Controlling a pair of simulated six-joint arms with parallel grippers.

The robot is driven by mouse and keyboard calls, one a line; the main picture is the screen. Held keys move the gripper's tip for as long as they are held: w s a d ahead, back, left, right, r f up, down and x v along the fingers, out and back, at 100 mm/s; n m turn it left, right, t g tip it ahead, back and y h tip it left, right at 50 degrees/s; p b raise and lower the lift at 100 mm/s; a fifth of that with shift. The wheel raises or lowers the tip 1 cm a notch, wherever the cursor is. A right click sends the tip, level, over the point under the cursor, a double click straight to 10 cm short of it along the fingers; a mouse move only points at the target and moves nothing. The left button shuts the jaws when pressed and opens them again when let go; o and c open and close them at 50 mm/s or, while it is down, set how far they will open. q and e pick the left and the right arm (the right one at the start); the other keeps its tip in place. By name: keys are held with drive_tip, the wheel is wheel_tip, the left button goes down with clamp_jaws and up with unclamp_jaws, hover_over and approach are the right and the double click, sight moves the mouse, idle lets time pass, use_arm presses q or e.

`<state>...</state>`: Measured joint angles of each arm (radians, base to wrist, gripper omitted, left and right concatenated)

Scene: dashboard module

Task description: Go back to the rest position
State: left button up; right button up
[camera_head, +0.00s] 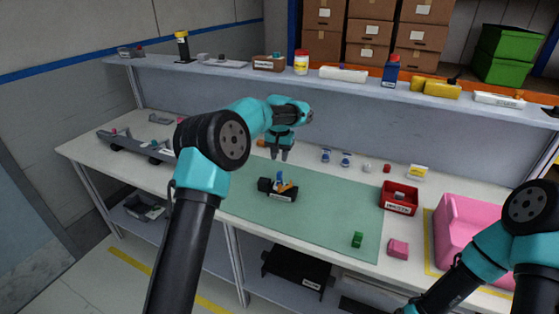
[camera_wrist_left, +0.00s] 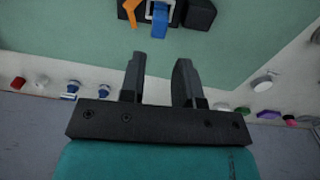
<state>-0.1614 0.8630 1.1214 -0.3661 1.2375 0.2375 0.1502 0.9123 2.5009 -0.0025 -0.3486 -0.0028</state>
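My left gripper (camera_head: 279,154) hangs above the back edge of the green mat, fingers pointing down. In the left wrist view its two fingers (camera_wrist_left: 159,75) stand apart with nothing between them. The black dashboard module (camera_head: 279,190), with orange and blue parts on top, sits on the green mat (camera_head: 330,210) in front of the gripper. It also shows at the top of the left wrist view (camera_wrist_left: 198,14), apart from the fingertips. My right arm enters at the lower right of the head view; its gripper is out of view.
A red bin (camera_head: 399,198) and a large pink bin (camera_head: 468,222) stand at the right. A green block (camera_head: 357,239) and a pink block (camera_head: 398,248) lie near the front edge. Small parts line the back. A shelf (camera_head: 240,72) with bottles and boxes runs behind the bench.

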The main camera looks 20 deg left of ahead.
idle(0.4)
